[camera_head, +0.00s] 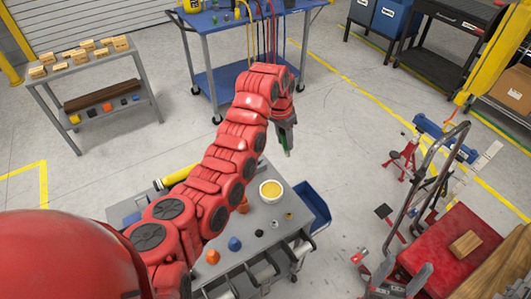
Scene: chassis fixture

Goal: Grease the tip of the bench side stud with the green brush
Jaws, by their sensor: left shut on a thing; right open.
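My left arm reaches up and across the middle of the view. Its gripper (285,138) points down, shut on the green brush (287,152), of which only a small green part shows below the jaws. The brush is in the air over the floor side, beyond the grey cart top. A white bowl with yellow contents (271,190) stands on the cart, nearer to me than the brush and apart from it. I cannot make out the bench side stud. My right gripper is not in view.
The grey cart (262,225) carries small orange and blue pieces. A blue bin (313,208) is on its right side. At right are a red jack stand (405,158), a blue beam (443,136), and a hand truck by a red platform (455,245).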

